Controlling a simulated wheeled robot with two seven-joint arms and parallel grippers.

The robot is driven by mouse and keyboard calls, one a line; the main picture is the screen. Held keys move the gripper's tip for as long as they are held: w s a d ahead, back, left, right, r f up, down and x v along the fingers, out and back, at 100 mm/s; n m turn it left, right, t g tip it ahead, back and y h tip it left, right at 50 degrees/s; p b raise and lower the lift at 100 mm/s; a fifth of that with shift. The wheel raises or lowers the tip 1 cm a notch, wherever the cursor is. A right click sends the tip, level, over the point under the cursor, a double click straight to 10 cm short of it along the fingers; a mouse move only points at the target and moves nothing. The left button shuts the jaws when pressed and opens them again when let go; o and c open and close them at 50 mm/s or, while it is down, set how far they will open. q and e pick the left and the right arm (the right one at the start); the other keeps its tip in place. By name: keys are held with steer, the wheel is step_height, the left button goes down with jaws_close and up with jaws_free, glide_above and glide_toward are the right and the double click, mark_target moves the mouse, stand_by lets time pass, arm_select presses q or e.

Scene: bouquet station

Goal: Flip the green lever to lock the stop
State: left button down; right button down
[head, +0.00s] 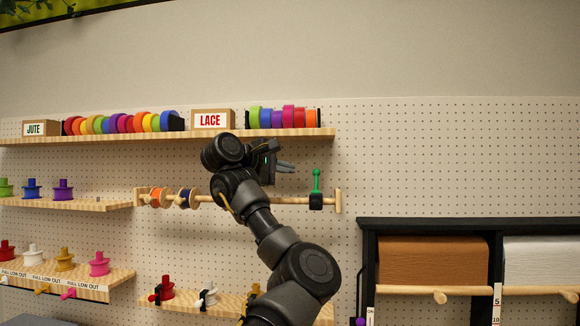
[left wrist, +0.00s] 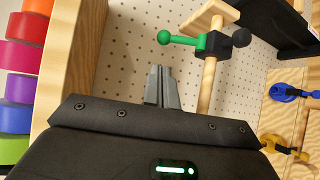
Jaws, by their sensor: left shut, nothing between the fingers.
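The green lever (head: 316,182) stands upright on the black stop (head: 316,201), near the right end of a wooden rod (head: 290,200). In the left wrist view the lever (left wrist: 184,40) has a green ball at its free end and joins the stop (left wrist: 215,45) on the rod (left wrist: 207,85). My left gripper (head: 292,168) is shut and empty, left of the lever and above the rod. In the left wrist view its fingertips (left wrist: 160,72) point toward the lever's ball, with a gap between. My right gripper is not in view.
A shelf (head: 270,134) with colored rolls and a LACE box (head: 212,119) runs above the gripper. A black cabinet (head: 366,265) with paper rolls stands at lower right. Pegboard right of the rod is clear.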

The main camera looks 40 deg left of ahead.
mark_target(316, 180)
arm_select(q)
steer(key=shift+w+f+p, duration=0.25)
steer(key=shift+w+p, duration=0.55)
steer(key=shift+w, duration=0.5)
steer(key=shift+w+f+p, duration=0.2)
steer(key=shift+w+p, duration=0.6)
steer(key=shift+w, duration=0.5)
steer(key=shift+w+f+p, duration=0.25)
steer(key=shift+w+p, duration=0.55)
steer(key=shift+w, duration=0.5)
